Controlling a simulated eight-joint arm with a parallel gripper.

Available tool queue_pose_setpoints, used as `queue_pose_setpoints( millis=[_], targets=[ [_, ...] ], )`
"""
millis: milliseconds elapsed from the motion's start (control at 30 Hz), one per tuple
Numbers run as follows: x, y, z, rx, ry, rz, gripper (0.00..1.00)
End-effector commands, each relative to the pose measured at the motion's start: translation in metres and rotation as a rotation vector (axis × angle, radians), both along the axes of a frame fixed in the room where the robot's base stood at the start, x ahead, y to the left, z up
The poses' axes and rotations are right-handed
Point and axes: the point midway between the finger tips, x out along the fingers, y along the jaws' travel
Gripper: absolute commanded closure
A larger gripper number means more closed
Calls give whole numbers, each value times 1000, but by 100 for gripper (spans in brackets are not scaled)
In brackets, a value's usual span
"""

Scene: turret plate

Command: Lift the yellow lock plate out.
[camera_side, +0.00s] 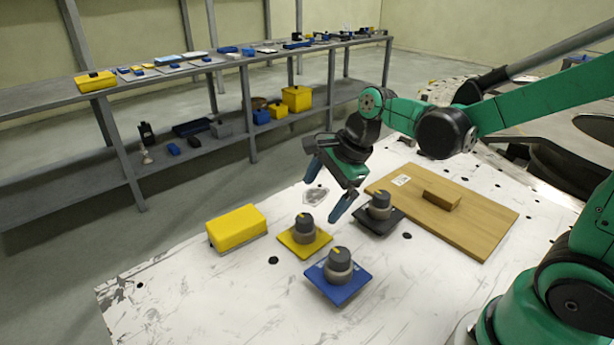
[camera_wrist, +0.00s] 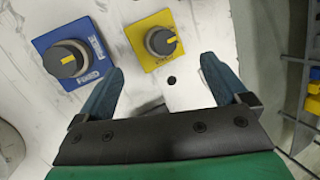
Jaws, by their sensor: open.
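The yellow lock plate (camera_side: 304,240) lies on the white table, with a dark round knob (camera_side: 304,224) standing on it. In the wrist view the yellow plate (camera_wrist: 146,55) is at the top middle, with its knob bearing a yellow mark. My gripper (camera_side: 325,197) is open and empty above the table, up and to the right of the yellow plate in the side view. In the wrist view its two blue fingers (camera_wrist: 161,82) stand apart, with the yellow plate beyond their tips. Nothing is between the fingers.
A blue plate with a knob (camera_side: 352,287) lies in front of the yellow plate, and a black plate with a knob (camera_side: 391,219) lies to its right. A yellow box (camera_side: 237,228) is on the left. A wooden board (camera_side: 477,218) carries a small block. Bare table (camera_side: 215,305) shows at front left.

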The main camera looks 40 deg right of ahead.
Motion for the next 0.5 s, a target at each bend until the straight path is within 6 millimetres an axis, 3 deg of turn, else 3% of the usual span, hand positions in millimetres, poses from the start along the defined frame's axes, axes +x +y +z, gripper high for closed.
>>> queue_pose_setpoints(
  millis=[100, 200, 500],
  targets=[
    [12, -2, -15, 141, 107, -275, 7],
    [17, -2, -24, 216, 172, -427, 7],
    [24, 3, -45, 261, 213, -525, 7]
  ],
)
